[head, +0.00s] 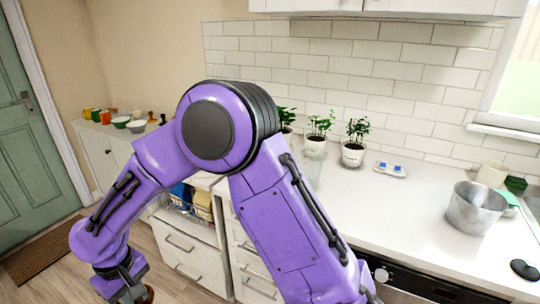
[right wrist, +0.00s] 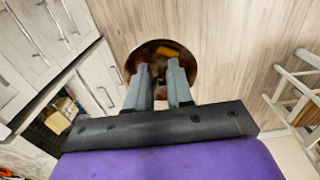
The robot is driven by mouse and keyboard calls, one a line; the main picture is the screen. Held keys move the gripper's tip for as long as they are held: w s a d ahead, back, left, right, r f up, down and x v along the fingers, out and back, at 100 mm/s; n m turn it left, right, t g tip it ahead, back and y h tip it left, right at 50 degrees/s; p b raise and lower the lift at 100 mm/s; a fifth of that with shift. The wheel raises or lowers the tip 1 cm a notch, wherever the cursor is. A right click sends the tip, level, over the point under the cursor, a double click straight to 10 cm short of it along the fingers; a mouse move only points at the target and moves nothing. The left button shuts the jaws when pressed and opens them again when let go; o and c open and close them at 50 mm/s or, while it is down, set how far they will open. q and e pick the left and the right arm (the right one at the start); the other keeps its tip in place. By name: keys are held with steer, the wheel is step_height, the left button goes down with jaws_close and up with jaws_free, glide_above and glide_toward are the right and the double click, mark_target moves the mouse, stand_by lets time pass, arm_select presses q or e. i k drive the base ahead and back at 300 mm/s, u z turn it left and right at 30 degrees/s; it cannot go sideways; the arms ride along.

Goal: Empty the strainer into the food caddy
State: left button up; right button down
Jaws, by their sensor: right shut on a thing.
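My right arm fills the middle of the head view and bends down to the left. Its gripper is at the bottom edge there. In the right wrist view my right gripper (right wrist: 162,75) has its two grey fingers shut on the strainer (right wrist: 186,54), a round brownish bowl with an orange piece and dark bits inside. The strainer is held out over the wood floor. Only a small brown bit of it (head: 148,295) shows in the head view. I cannot tell for certain which container is the food caddy. My left gripper is not in view.
The white counter (head: 425,215) holds potted plants (head: 353,142), a metal pot (head: 475,207) and a small blue-and-white tray (head: 390,169). An open rack with blue and yellow items (head: 203,203) is below. A wooden stool or rack (right wrist: 298,90) stands at right in the wrist view.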

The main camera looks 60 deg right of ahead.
mark_target(474, 208)
steer(key=u, duration=0.1)
steer(key=k, duration=1.25)
steer(key=z, duration=1.95)
